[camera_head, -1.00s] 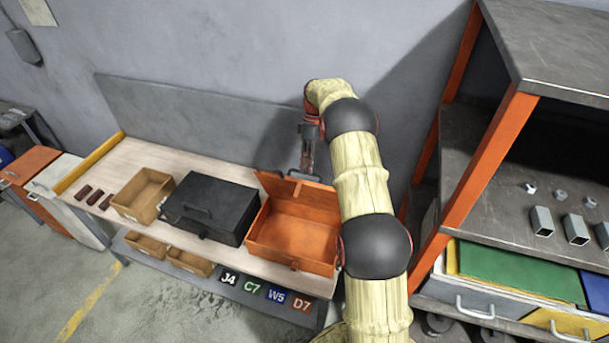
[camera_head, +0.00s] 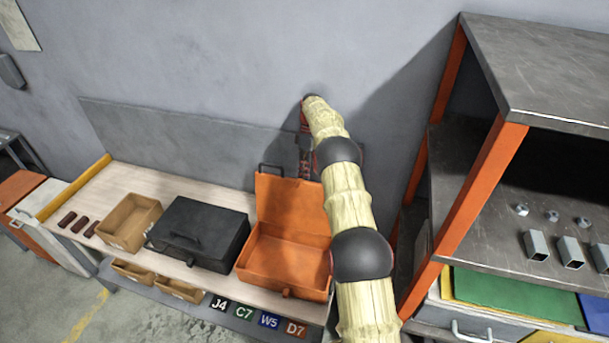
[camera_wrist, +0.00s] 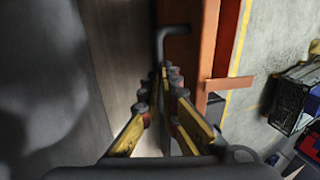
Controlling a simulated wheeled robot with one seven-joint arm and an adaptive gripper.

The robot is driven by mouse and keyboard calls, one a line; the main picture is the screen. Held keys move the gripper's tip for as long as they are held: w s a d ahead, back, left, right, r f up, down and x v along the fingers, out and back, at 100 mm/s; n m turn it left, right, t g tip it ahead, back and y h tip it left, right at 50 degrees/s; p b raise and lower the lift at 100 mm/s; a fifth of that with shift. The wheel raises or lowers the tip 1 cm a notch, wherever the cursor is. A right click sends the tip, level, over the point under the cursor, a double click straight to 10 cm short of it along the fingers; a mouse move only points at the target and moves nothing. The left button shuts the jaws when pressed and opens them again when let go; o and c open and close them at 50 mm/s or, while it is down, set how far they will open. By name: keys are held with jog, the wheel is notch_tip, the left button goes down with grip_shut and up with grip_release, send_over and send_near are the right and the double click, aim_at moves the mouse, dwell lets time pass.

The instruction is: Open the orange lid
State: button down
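The orange box (camera_head: 285,262) stands on the workbench with its orange lid (camera_head: 290,208) raised, standing roughly upright at the back. A dark handle (camera_head: 270,167) sits on the lid's upper edge. My gripper (camera_head: 304,160) is at that edge, partly hidden behind the lid and my arm. In the wrist view, the yellow fingers of my gripper (camera_wrist: 165,82) are close together at the tips. The dark handle (camera_wrist: 172,30) runs in between the fingertips, and they look shut on it. The orange lid (camera_wrist: 209,45) lies just right of the fingers. The exact contact is partly hidden.
A closed black case (camera_head: 200,235) stands left of the orange box, with a cardboard bin (camera_head: 130,222) beyond it. A grey wall (camera_head: 200,60) is close behind the bench. A metal shelf with orange posts (camera_head: 482,185) stands right of my arm.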

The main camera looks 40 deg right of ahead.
jog(key=c, duration=2.4)
grip_release()
jog(key=shift+s+x, duration=0.25)
jog(key=shift+x, duration=1.25)
jog(key=o, duration=0.5)
jog(key=shift+a, duration=0.2)
jog(key=shift+w+d+r, duration=0.1)
jog(key=shift+w+r, duration=0.1)
jog(key=shift+r, duration=0.4)
notch_tip(320, 180, up, 10)
